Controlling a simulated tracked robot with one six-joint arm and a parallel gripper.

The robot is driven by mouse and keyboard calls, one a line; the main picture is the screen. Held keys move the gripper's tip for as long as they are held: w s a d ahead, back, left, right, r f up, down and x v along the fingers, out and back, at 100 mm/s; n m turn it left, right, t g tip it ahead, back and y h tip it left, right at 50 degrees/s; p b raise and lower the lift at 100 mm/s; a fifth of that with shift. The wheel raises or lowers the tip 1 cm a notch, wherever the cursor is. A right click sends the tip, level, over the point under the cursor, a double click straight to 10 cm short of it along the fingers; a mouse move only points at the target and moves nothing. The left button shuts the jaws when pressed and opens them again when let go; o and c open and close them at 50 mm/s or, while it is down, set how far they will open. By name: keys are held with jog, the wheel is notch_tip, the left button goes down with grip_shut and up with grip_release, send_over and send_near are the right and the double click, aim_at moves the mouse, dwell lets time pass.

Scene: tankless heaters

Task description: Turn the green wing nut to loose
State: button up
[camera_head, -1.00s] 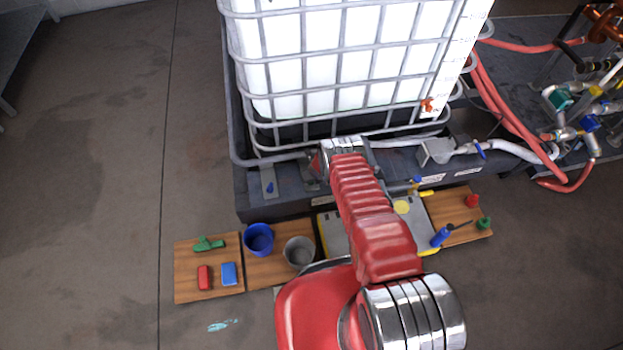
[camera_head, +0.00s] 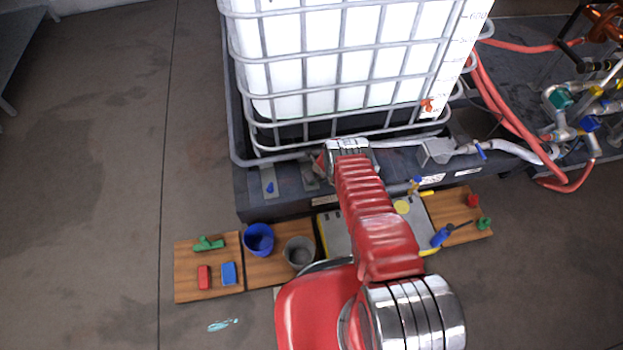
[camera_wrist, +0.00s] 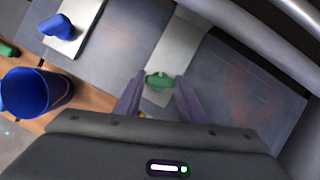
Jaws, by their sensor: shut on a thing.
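The green wing nut (camera_wrist: 159,80) sits on a pale metal plate (camera_wrist: 178,40) in the wrist view. My gripper (camera_wrist: 160,82) is shut on it, with one finger against each end of its wings. In the head view my arm's end covers the green wing nut, so it cannot be seen there. Whether the nut is tight or loose cannot be told.
A blue wing nut (camera_wrist: 57,27) stands on a second plate to the left; it also shows in the head view (camera_head: 269,187). A blue bucket (camera_head: 259,239) and a grey bucket (camera_head: 299,252) stand on a board in front. The caged white tank (camera_head: 340,60) rises behind.

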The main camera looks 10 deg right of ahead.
jog(key=n+y, duration=0.1)
jog(key=n, duration=0.2)
jog(key=n+g+y, duration=0.1)
jog(key=n, duration=0.1)
jog(key=shift+w+d+n, duration=0.1)
jog(key=shift+d+n, duration=0.05)
jog(key=shift+n, duration=0.25)
dwell(0.4)
jog(key=o, duration=1)
jog(key=shift+o, duration=0.2)
jog(key=shift+d+r, duration=0.25)
jog(key=shift+r, duration=0.55)
jog(key=v, duration=1.2)
jog(key=shift+n, duration=0.3)
